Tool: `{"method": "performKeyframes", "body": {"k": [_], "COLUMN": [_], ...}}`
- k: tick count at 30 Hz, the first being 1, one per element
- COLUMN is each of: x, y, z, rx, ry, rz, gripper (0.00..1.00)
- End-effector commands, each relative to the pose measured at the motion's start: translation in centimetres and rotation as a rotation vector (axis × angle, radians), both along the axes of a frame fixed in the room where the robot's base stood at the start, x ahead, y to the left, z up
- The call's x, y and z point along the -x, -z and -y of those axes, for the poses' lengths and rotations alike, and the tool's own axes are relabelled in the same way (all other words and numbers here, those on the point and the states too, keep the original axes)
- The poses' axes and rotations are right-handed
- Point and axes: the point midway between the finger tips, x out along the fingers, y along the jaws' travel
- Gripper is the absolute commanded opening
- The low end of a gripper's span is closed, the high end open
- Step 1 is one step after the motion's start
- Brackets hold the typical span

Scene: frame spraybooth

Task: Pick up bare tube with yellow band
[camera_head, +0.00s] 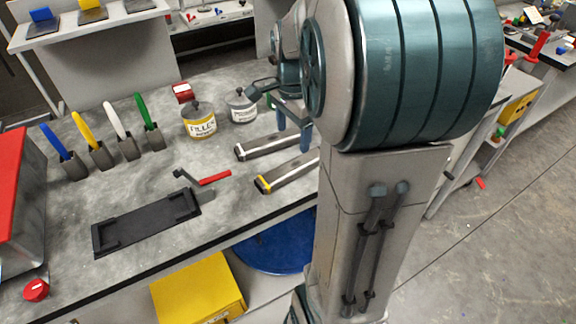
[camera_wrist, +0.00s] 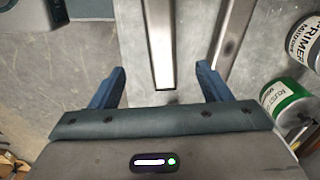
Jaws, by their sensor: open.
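The bare metal tube with the yellow band (camera_head: 285,178) lies on the grey bench, its banded end towards the left. A second metal tube (camera_head: 268,146) with a dark end lies behind it, roughly parallel. My gripper (camera_head: 294,138) is over the right part of the tubes. In the wrist view my gripper (camera_wrist: 160,68) is open and empty, with a tube (camera_wrist: 160,45) running between its blue fingers. By its place on the side away from the cans, this appears to be the yellow-banded one; its band is out of view there. The other tube (camera_wrist: 232,40) lies right of the fingers.
A yellow-labelled can (camera_head: 200,122) and a primer can (camera_head: 241,107) stand behind the tubes. A black tray (camera_head: 146,222) and a red-handled tool (camera_head: 213,178) lie to the left. Several colour-handled brushes stand in holders further left. The bench's front edge is close to the tubes.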

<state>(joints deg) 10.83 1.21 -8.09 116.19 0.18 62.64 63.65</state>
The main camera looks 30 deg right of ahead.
Motion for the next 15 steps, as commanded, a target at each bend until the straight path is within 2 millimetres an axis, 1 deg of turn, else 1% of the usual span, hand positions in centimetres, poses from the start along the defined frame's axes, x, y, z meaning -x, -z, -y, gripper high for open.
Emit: {"method": "performKeyframes", "body": {"k": [1, 6, 9, 13, 15], "x": [0.1, 0.1, 0.0, 0.0, 0.0], "y": [1.2, 4.3, 5.4, 6.1, 6.8], "z": [0.0, -0.1, -0.1, -0.1, -0.1], "rx": [-0.002, -0.002, -0.001, -0.001, -0.001], "ry": [-0.001, -0.003, -0.004, -0.005, -0.005], "rz": [-0.006, -0.005, -0.002, -0.002, -0.002], "gripper": [0.71, 0.71, 0.71, 0.71, 0.71]}}
